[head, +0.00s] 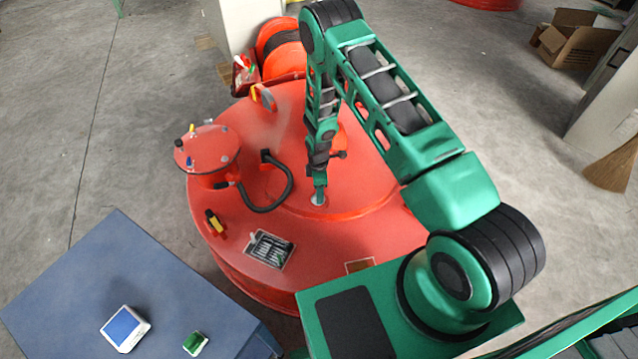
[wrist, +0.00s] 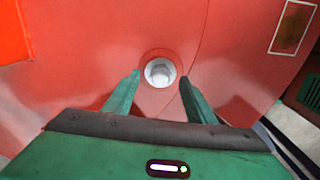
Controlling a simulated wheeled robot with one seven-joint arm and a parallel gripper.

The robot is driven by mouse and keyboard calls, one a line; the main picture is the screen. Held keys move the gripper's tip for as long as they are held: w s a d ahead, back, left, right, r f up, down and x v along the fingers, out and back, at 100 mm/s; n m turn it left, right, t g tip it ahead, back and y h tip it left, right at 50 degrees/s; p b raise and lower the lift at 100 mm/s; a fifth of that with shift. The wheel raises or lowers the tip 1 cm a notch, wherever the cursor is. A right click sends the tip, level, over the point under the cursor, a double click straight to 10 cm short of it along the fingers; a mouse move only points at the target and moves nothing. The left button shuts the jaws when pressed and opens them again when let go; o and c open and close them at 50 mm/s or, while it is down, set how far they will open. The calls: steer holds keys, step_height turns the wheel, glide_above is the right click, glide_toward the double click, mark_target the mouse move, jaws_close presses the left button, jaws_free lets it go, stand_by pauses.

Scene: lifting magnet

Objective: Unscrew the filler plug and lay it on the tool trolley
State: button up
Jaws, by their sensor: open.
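The filler plug (wrist: 160,72) shows in the wrist view as a pale silvery round piece in a ring on the red magnet top. My gripper (wrist: 158,90) is open, one green finger on each side of the plug, with a gap to both. In the head view my gripper (head: 319,190) points straight down at the magnet top (head: 345,212), and the plug is mostly hidden under it. The tool trolley (head: 120,265) has a blue-grey top at the lower left.
On the trolley lie a device with a blue screen (head: 125,327) and a small green item (head: 195,343); its far part is bare. A raised red junction box (head: 208,150) and a black hose (head: 268,208) stand on the magnet left of my gripper.

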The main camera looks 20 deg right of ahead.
steer(key=shift+f, duration=1.15)
steer(key=shift+c, duration=0.4)
steer(key=c, duration=1.1)
steer(key=shift+o, duration=0.2)
steer(key=shift+w+r+n, duration=0.1)
steer(key=shift+w+n, duration=0.1)
steer(key=shift+n, duration=2.1)
steer(key=shift+n, duration=0.4)
steer(key=n, duration=0.3)
steer(key=shift+w+n, duration=0.15)
steer(key=shift+n, duration=0.25)
